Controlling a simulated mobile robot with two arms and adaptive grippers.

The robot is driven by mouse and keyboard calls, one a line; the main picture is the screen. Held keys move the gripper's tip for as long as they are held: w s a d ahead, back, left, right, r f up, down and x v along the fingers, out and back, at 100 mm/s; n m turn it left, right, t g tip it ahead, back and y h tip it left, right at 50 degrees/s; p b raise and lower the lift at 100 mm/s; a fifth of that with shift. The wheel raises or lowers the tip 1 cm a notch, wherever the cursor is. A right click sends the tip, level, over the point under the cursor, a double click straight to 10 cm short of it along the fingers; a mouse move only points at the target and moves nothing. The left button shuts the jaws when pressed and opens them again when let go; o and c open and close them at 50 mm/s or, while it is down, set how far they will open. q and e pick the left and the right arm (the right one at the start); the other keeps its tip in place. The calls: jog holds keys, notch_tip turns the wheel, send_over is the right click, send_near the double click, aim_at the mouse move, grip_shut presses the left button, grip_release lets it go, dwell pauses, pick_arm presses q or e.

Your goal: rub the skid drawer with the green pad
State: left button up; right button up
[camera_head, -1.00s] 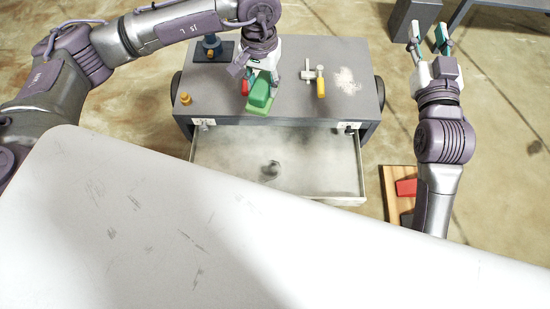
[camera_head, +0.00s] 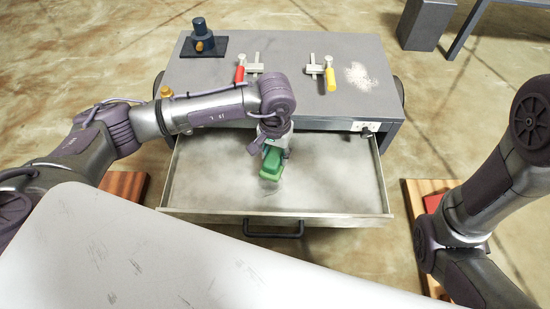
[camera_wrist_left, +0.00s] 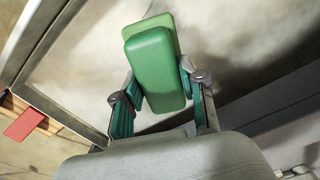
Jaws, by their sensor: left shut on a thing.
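The skid drawer (camera_head: 335,185) stands pulled out from the grey workbench, a shallow tray with a pale, unevenly smudged floor and a dark handle. My left gripper (camera_head: 274,158) reaches down into it, shut on the green pad (camera_head: 271,168), near the middle of the drawer. In the left wrist view, the pad (camera_wrist_left: 155,70) sits between the fingers of the left gripper (camera_wrist_left: 163,105), over the drawer floor (camera_wrist_left: 85,65). Whether the pad touches the floor is hard to tell. My right arm shows at the right, but its gripper is out of view.
A wooden board with a red piece (camera_head: 433,203) lies right of the drawer.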

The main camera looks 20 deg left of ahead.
pick_arm(q)
jog(key=shift+f+b, duration=1.9)
jog(key=shift+f, duration=1.05)
jog(key=shift+f+b, duration=0.85)
jog(key=shift+f, duration=0.2)
